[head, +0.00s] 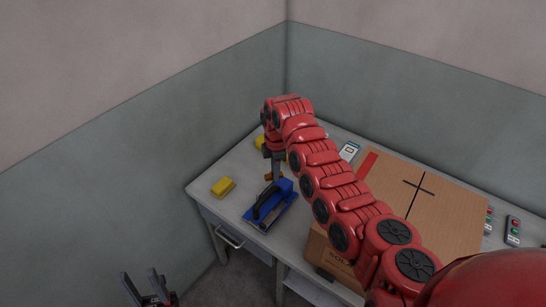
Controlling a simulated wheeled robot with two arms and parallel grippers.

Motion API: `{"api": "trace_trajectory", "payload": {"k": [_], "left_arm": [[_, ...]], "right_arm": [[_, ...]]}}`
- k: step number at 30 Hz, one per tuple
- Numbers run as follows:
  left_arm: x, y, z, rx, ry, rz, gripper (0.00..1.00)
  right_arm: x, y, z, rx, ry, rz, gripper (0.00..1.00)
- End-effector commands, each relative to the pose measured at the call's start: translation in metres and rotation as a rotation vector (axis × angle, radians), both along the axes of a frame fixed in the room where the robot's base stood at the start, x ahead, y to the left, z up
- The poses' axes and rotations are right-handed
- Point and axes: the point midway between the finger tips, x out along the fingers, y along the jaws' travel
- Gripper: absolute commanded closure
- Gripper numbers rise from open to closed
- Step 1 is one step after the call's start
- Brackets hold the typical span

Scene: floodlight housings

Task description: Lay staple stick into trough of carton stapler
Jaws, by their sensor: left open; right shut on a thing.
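The carton stapler (260,212) is blue with a dark handle and a grey metal trough along its front side. It sits near the front edge of the table, left of the carton. My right gripper (274,176) points down just above the stapler's back end. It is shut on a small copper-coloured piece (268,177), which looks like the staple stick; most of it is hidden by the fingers. I cannot tell whether it touches the stapler. My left gripper (147,282) is open and empty, low at the bottom left, in front of the table and clear of it.
A yellow block (223,187) lies left of the stapler; another yellow thing (259,142) is partly behind my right arm. A large cardboard carton (445,205) fills the right side. A white device (349,151) and control boxes (512,231) stand near it. Walls close the back and left.

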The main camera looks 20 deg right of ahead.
Motion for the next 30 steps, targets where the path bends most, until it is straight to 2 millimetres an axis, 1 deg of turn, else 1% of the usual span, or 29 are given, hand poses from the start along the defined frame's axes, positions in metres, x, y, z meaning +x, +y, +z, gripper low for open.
{"api": "trace_trajectory", "payload": {"k": [1, 3, 6, 10, 15, 23, 28, 30], "left_arm": [[0.000, 0.000, 0.005, 0.000, 0.000, 0.000, 0.55], [0.000, 0.000, 0.008, 0.000, 0.000, 0.000, 0.55], [0.000, 0.000, 0.010, 0.000, 0.000, 0.000, 0.55], [0.000, 0.000, 0.012, 0.000, 0.000, 0.000, 0.55], [0.000, 0.000, 0.012, 0.000, 0.000, 0.000, 0.55], [0.000, 0.000, 0.012, 0.000, 0.000, 0.000, 0.55], [0.000, 0.000, 0.018, 0.000, 0.000, 0.000, 0.55], [0.000, 0.000, 0.013, 0.000, 0.000, 0.000, 0.55]], "right_arm": [[-0.004, -0.001, -0.011, 0.002, 0.003, 0.105, 1.00], [-0.009, -0.005, -0.026, -0.002, 0.003, 0.266, 1.00], [-0.017, -0.010, -0.045, -0.009, 0.004, 0.457, 1.00], [-0.023, -0.014, -0.057, -0.015, 0.006, 0.601, 1.00], [-0.024, -0.015, -0.062, -0.018, 0.005, 0.654, 1.00], [-0.024, -0.016, -0.061, -0.018, 0.005, 0.653, 1.00], [-0.024, -0.016, -0.060, -0.019, 0.007, 0.654, 1.00], [-0.024, -0.016, -0.067, -0.019, 0.006, 0.654, 1.00]]}}
